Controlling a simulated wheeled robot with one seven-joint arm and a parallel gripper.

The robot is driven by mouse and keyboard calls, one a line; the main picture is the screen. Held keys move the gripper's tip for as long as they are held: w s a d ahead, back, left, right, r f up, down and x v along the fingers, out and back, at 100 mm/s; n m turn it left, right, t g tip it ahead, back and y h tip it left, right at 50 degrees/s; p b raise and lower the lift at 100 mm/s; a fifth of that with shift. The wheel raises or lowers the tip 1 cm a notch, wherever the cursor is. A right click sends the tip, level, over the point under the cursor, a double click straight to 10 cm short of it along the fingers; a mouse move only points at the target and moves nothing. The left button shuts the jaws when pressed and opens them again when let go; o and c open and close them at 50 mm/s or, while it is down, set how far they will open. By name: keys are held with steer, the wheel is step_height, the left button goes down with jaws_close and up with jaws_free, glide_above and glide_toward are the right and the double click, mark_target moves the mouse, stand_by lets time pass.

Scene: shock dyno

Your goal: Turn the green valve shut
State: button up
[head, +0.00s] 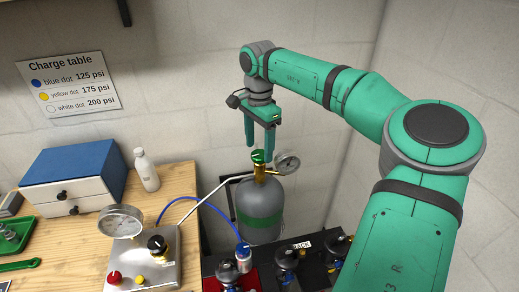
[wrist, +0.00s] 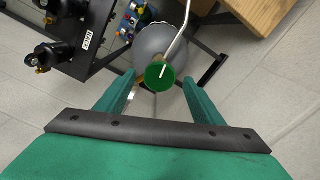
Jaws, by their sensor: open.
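The green valve (head: 258,156) is a small round knob on a brass fitting on top of a grey gas cylinder (head: 262,203) with a green band. In the wrist view the valve (wrist: 160,75) shows from above, with a white line on its top, near upright in the picture. My gripper (head: 260,150) points down just above the valve. Its two green fingers are open, one on each side of the knob in the wrist view (wrist: 160,88). I see no contact between fingers and knob.
A pressure gauge (head: 287,163) sticks out right of the valve. A metal hose (head: 222,186) leaves it leftward. A wooden bench (head: 160,205) holds a blue-topped drawer box (head: 75,170), a white bottle (head: 146,170) and a gauge panel (head: 150,262). A dark rack (head: 310,262) with shocks stands in front.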

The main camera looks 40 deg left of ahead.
steer(key=shift+f, duration=0.9)
steer(key=shift+w, duration=0.1)
steer(key=c, duration=1)
steer(key=shift+c, duration=0.2)
